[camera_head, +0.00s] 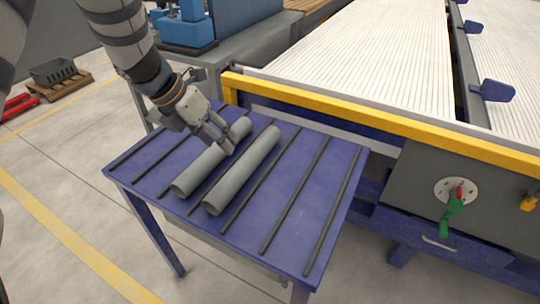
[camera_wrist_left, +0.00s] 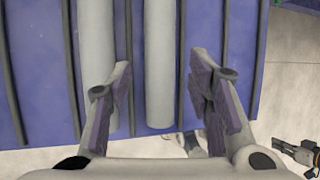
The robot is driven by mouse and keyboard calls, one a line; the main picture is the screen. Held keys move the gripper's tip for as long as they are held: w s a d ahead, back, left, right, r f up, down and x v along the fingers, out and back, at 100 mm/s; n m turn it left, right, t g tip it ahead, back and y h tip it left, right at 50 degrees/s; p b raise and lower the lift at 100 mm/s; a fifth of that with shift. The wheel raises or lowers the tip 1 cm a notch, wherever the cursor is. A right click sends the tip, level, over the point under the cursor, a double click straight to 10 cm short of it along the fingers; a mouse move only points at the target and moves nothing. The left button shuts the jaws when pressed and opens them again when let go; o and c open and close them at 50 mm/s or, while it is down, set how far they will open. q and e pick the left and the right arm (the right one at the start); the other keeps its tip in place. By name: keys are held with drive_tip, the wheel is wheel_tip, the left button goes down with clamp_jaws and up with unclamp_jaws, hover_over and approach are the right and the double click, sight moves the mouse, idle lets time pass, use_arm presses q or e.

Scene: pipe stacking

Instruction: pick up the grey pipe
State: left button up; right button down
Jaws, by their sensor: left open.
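Two grey pipes lie side by side on the blue table (camera_head: 285,215): a left pipe (camera_head: 197,175) and a right pipe (camera_head: 243,171) in the head view. My left gripper (camera_head: 225,146) is open, and its fingers come down over the left pipe and hide part of it. In the left wrist view, one pipe (camera_wrist_left: 160,60) runs in the gap between the open fingers (camera_wrist_left: 160,95). The other pipe (camera_wrist_left: 97,45) lies further left, partly behind the left finger. I cannot tell whether the fingers touch a pipe.
Several dark strips (camera_head: 290,205) run across the tabletop. A yellow rail (camera_head: 380,122) and a large white slatted bed (camera_head: 350,45) stand behind the table. A green handle (camera_head: 452,212) is at the right. The floor at the left front is clear.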

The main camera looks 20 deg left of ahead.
sight(239, 162)
use_arm(q)
drive_tip(key=x, duration=0.3)
drive_tip(key=b+x, duration=0.1)
drive_tip(key=x, duration=0.3)
drive_tip(key=b+x, duration=0.1)
drive_tip(key=x, duration=0.3)
drive_tip(key=shift+s+f, duration=0.2)
drive_tip(key=shift+f, duration=0.15)
drive_tip(key=shift+w+f, duration=0.15)
use_arm(e)
drive_tip(key=shift+g, duration=0.6)
drive_tip(key=s+f, duration=0.2)
drive_tip(key=s, duration=0.1)
drive_tip(key=shift+s+a+f, duration=0.15)
drive_tip(key=shift+f, duration=0.15)
use_arm(q)
drive_tip(key=c, duration=0.9)
drive_tip(key=shift+c, duration=0.3)
drive_tip(key=shift+r, duration=0.25)
